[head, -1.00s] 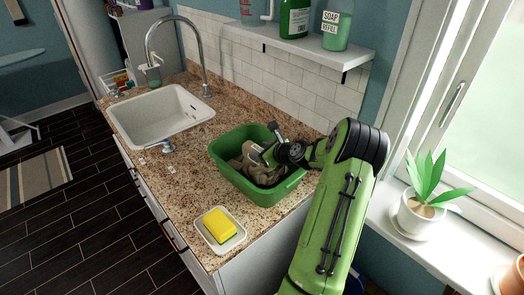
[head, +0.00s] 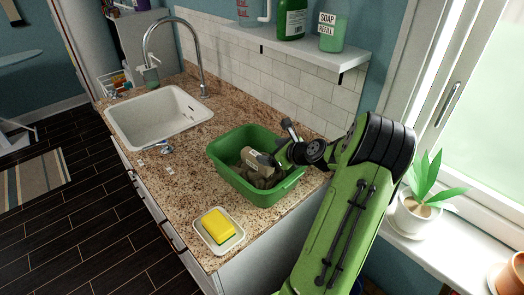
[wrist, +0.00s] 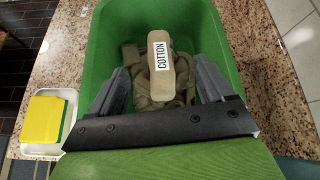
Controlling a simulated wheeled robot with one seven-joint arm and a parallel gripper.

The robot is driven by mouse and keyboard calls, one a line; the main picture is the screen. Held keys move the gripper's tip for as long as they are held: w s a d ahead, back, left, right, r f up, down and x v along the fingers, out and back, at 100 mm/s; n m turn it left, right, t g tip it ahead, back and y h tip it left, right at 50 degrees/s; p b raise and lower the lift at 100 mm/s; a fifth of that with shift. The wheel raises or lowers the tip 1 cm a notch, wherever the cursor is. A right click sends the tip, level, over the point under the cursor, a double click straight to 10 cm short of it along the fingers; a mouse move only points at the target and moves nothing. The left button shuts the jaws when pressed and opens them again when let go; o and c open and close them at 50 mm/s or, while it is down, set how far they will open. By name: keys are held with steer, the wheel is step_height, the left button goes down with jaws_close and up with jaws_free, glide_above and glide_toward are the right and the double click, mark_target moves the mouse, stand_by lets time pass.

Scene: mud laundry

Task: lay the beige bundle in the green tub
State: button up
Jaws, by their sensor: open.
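The green tub (head: 240,187) stands on the granite counter, and its wall also shows in the wrist view (wrist: 102,45). The beige bundle (head: 252,159) is inside the tub. In the wrist view the bundle (wrist: 158,86) has a white label reading COTTON and loose folds or straps around it. My gripper (wrist: 160,85) is open, with its two grey fingers apart on either side of the bundle's near part. I cannot tell whether either finger touches it. In the head view my arm hides the tub's right rear part.
A yellow sponge (head: 218,226) lies in a white dish (head: 232,243) in front of the tub. A white sink (head: 155,118) with a tall faucet is to the left. A shelf (head: 290,48) with bottles hangs above the tiled backsplash. A potted plant (head: 416,210) stands on the windowsill.

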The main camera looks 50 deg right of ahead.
steer(key=d+v, duration=0.1)
steer(key=v, duration=0.4)
steer(key=w+a+r+n+g+y, duration=0.1)
steer(key=w+a+r+n+g, duration=0.1)
steer(key=a+n, duration=0.85)
steer(key=w+a+r+n+g+y, duration=0.1)
steer(key=a+r+n+g, duration=0.2)
steer(key=a+n, duration=0.75)
steer(key=s+a+r+n, duration=0.2)
steer(key=s+a+n, duration=0.5)
steer(key=s+a, duration=0.1)
steer(key=s+a+r+n+g, duration=0.1)
steer(key=s+a+n, duration=0.6)
steer(key=s+a, duration=0.1)
steer(key=shift+s+r, duration=0.3)
steer(key=shift+r, duration=0.1)
